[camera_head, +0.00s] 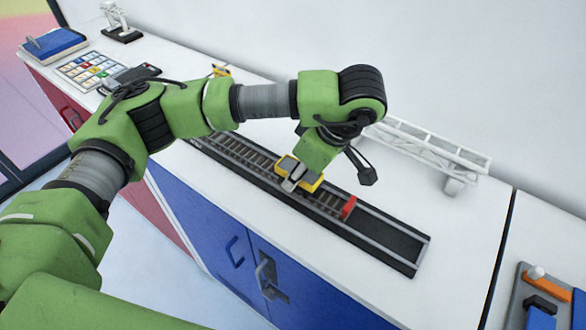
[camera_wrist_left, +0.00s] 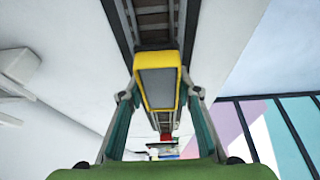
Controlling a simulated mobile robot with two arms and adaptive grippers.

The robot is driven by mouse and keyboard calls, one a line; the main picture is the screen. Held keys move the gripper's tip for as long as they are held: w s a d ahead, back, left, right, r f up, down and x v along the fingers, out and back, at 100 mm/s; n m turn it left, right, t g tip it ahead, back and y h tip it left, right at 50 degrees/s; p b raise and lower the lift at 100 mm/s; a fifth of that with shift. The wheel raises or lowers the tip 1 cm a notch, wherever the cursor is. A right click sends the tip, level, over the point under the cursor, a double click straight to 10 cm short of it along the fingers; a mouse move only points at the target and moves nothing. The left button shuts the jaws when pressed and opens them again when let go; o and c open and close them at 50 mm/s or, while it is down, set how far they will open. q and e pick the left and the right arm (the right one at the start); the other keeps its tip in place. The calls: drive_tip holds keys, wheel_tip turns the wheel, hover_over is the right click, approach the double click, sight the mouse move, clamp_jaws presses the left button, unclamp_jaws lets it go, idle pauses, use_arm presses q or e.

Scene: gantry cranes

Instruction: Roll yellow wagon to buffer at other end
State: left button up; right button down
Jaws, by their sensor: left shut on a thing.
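The yellow wagon (camera_head: 315,184) has a grey top and sits on the dark rail track (camera_head: 240,153), a short way up-left of the red buffer (camera_head: 348,207). The buffer stands across the rails near the track's right end. My left gripper (camera_head: 296,178) reaches down over the wagon. In the left wrist view, its fingers (camera_wrist_left: 160,93) are shut on either side of the wagon (camera_wrist_left: 158,58). A small red part (camera_wrist_left: 165,137) shows beyond the wagon there. My left arm hides part of the track's far left end. My right gripper is not in view.
A white gantry frame (camera_head: 425,148) stands behind the track. A keypad (camera_head: 90,70), a blue book (camera_head: 55,44) and a small yellow item (camera_head: 221,71) lie to the left. A tray with an orange part (camera_head: 547,292) is at the lower right. The counter before the gantry is clear.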

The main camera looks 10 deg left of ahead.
sight(317, 192)
use_arm(q)
drive_tip(key=shift+s+d+f, duration=0.1)
drive_tip(key=shift+s+d, duration=0.3)
drive_tip(key=shift+d, duration=0.5)
drive_tip(key=shift+s+d+f, duration=0.15)
drive_tip(key=shift+s+d, duration=0.25)
drive_tip(key=shift+d, duration=0.5)
drive_tip(key=shift+s+d+f, duration=0.1)
drive_tip(key=shift+s+d, duration=0.3)
drive_tip(key=shift+d, duration=0.5)
drive_tip(key=o, duration=1.2)
drive_tip(key=shift+o, duration=0.2)
drive_tip(key=shift+w, duration=0.2)
drive_tip(key=shift+r, duration=0.1)
